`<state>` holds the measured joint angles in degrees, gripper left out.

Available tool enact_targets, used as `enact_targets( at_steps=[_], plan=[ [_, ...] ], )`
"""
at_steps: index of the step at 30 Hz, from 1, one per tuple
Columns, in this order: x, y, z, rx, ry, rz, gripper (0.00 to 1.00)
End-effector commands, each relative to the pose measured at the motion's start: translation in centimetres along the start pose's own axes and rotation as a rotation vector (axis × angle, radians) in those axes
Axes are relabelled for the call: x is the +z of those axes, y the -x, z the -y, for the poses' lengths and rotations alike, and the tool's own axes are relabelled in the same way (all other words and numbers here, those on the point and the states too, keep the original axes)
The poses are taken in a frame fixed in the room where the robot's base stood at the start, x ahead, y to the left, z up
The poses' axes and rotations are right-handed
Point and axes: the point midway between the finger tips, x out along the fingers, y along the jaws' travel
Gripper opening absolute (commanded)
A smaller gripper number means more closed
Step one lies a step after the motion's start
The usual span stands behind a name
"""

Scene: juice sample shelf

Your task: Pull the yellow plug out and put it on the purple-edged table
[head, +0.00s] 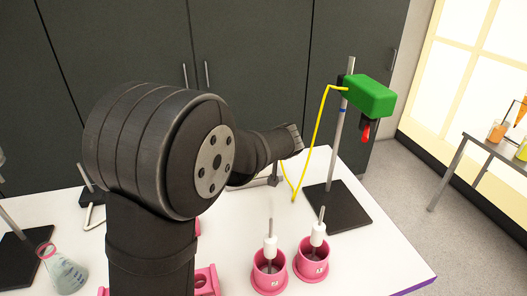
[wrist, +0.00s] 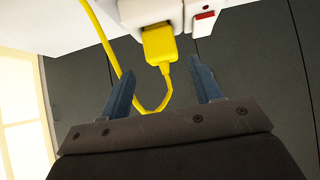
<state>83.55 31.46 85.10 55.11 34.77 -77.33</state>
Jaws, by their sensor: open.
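In the wrist view the yellow plug (wrist: 158,45) sits in a white socket block (wrist: 140,12), with its yellow cable (wrist: 118,60) looping below it in the picture. My gripper (wrist: 160,66) is open and empty, with one blue finger on either side of the plug's cable end. The fingers look apart from the plug. In the head view my gripper (head: 296,138) points away to the right, and my arm hides the plug. The purple-edged table (head: 385,262) is white; its purple edge shows at the lower right.
A stand (head: 338,208) holds a green box (head: 370,95) with a red tip; the yellow cable (head: 318,125) hangs from it. Two pink pots (head: 268,278) (head: 311,263) stand at the front. A flask (head: 65,275) is at left. The table's right front is clear.

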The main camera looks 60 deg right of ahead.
Motion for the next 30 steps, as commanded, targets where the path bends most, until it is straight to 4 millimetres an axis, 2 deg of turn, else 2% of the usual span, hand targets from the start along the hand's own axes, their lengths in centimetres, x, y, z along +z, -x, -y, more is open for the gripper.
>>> enact_targets(
  at_steps=[9,15,21,30],
  plan=[
    [0.1,-4.5,0.1,-0.001,0.0,0.004,0.58],
    [0.1,-6.9,0.2,-0.002,0.001,0.002,0.58],
    [0.0,-8.0,0.1,-0.001,0.001,0.002,0.58],
    [0.0,-8.2,0.1,-0.001,0.001,0.001,0.58]
  ],
)
